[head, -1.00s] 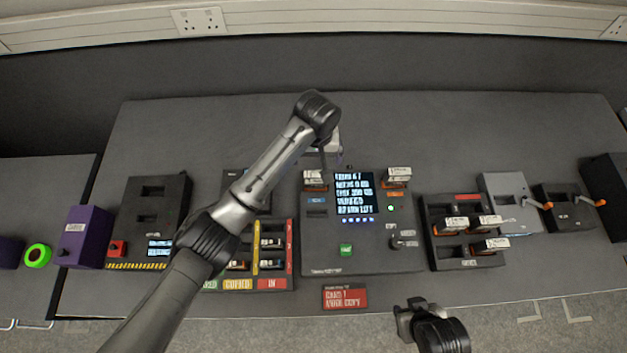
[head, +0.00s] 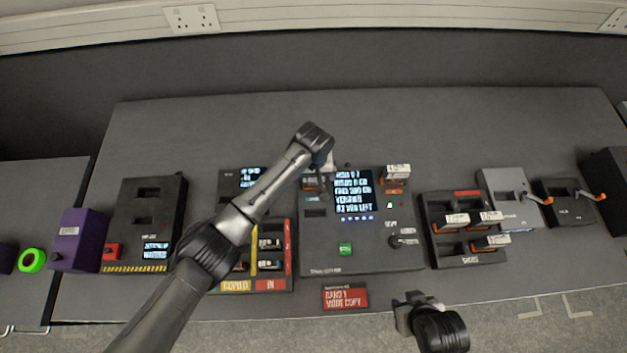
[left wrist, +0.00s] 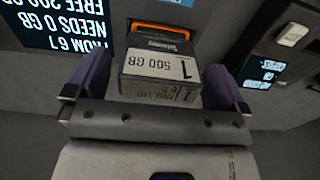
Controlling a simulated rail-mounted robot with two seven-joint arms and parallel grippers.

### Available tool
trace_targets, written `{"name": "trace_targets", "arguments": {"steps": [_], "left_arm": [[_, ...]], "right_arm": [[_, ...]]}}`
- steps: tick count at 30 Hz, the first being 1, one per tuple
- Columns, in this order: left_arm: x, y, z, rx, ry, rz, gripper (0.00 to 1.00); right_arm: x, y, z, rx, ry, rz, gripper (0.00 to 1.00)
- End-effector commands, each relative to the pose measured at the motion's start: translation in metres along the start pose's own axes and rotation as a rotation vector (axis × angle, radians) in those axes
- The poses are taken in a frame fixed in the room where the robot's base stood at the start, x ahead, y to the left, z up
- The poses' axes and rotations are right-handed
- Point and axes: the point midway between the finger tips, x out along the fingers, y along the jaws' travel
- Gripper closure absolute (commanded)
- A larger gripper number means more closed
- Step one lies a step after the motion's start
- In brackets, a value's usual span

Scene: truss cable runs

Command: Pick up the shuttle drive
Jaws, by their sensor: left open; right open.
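A drive (left wrist: 160,62) with a white label reading "1" and "500 GB" and an orange edge lies between the two purple fingers of my left gripper (left wrist: 157,82) in the left wrist view. The fingers are open, one on each side of it. In the head view the left gripper (head: 322,168) is over the upper left of the central console (head: 320,255), and my wrist partly hides the drive (head: 311,183). Another drive (head: 396,172) stands at the console's upper right. I cannot tell from the labels which is the shuttle drive. My right gripper (head: 402,312) is open and empty near the table's front edge.
A rack (head: 470,262) holds several labelled drives right of the console. A tray (head: 290,250) with coloured lanes stands left of it, partly behind my left arm. Grey and black boxes with orange levers (head: 597,197) stand far right. A red sign (head: 345,298) lies in front.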

Motion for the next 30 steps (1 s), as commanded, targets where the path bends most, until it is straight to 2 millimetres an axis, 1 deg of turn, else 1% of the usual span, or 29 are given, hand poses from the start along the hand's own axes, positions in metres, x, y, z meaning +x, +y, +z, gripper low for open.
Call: {"name": "trace_targets", "arguments": {"steps": [1, 6, 14, 17, 30], "left_arm": [[0.008, 0.000, 0.000, 0.000, -0.001, -0.002, 0.00], [0.019, 0.000, 0.000, 0.000, 0.000, -0.001, 0.00], [0.021, 0.000, 0.000, 0.001, 0.001, 0.000, 0.00], [0.021, 0.000, 0.000, 0.001, 0.000, 0.000, 0.08], [0.021, 0.000, 0.000, 0.001, 0.000, -0.001, 0.50]], "right_arm": [[0.002, 0.000, 0.001, 0.000, -0.001, 0.000, 0.57], [0.004, 0.000, 0.002, -0.001, -0.001, 0.000, 0.57], [0.004, 0.002, 0.002, -0.007, -0.002, 0.006, 0.57], [0.004, 0.003, 0.002, -0.010, -0.003, 0.008, 0.57], [0.004, 0.002, 0.002, -0.007, -0.002, 0.006, 0.57]]}}
